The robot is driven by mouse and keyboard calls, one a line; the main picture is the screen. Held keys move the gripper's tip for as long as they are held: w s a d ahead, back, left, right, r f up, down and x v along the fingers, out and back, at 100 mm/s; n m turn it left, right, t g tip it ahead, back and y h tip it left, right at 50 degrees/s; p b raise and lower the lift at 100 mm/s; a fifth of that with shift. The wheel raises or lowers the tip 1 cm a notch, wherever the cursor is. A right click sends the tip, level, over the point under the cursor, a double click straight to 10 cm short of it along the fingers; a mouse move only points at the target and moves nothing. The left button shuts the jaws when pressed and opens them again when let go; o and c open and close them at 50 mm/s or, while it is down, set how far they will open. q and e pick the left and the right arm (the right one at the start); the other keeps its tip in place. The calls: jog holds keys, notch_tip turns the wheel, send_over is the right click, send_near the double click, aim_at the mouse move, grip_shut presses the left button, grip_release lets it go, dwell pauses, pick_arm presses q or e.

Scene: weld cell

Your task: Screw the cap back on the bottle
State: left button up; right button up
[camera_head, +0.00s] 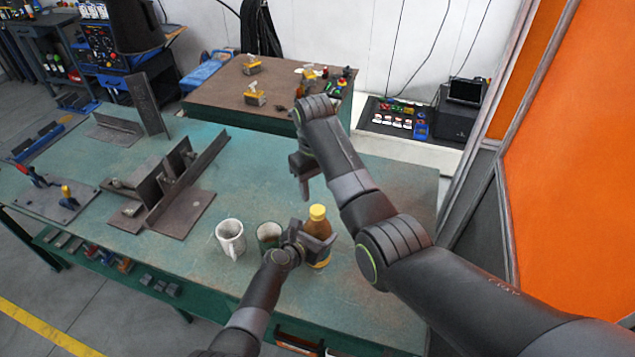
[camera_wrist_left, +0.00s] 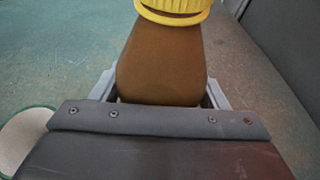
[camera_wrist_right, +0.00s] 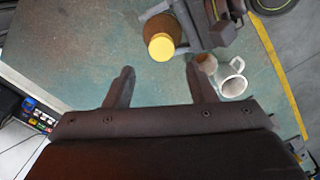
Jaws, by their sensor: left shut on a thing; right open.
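The brown bottle (camera_head: 319,228) stands upright on the green table, with the yellow cap (camera_head: 317,211) on its top. Whether the cap is tight cannot be told. My left gripper (camera_head: 318,245) is shut on the bottle's body; the left wrist view shows the bottle (camera_wrist_left: 160,65) between its fingers and the cap (camera_wrist_left: 172,8) above. My right gripper (camera_head: 303,182) is open and empty, above the table and behind the bottle. In the right wrist view, the cap (camera_wrist_right: 161,47) lies beyond and between the open fingertips (camera_wrist_right: 158,72), apart from them.
A white mug (camera_head: 230,238) and a dark green cup (camera_head: 268,236) stand left of the bottle, the cup close to my left gripper. Steel angle pieces (camera_head: 165,185) lie farther left on the table (camera_head: 300,290). An orange panel (camera_head: 570,150) stands at the right.

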aim_at(318, 210)
jog(key=n, duration=0.3)
jog(key=shift+r, duration=0.2)
jog(key=shift+f, duration=4)
